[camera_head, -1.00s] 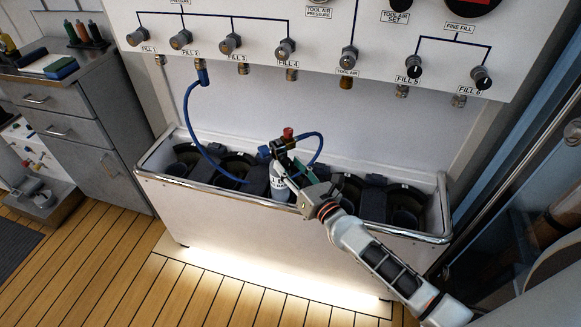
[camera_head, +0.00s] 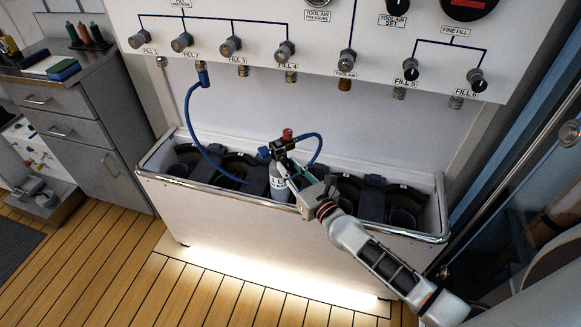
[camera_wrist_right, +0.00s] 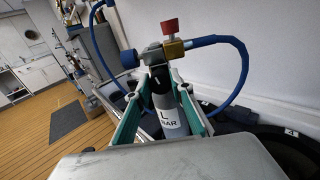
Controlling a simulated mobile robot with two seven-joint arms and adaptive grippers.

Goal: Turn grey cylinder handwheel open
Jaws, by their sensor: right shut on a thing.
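The grey cylinder (camera_head: 281,187) stands upright in the fill trough, with a white label facing me. It also shows in the right wrist view (camera_wrist_right: 171,118). Its valve carries a blue round knob (camera_wrist_right: 130,58) on the left, which looks like the handwheel, and a brass fitting (camera_wrist_right: 174,47) with a red knob (camera_wrist_right: 170,26) on top. A blue hose (camera_wrist_right: 238,70) runs from the fitting. My right gripper (camera_head: 285,168) has its green fingers on both sides of the cylinder's neck, below the valve, and is shut on it. My left gripper is not in view.
The white trough (camera_head: 215,212) has a metal rim and holds dark round wells. The fill panel (camera_head: 330,62) above carries several knobs. Another blue hose (camera_head: 187,110) hangs from FILL 2 into the trough. A grey drawer cabinet (camera_head: 85,130) stands at left; the wooden floor in front is clear.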

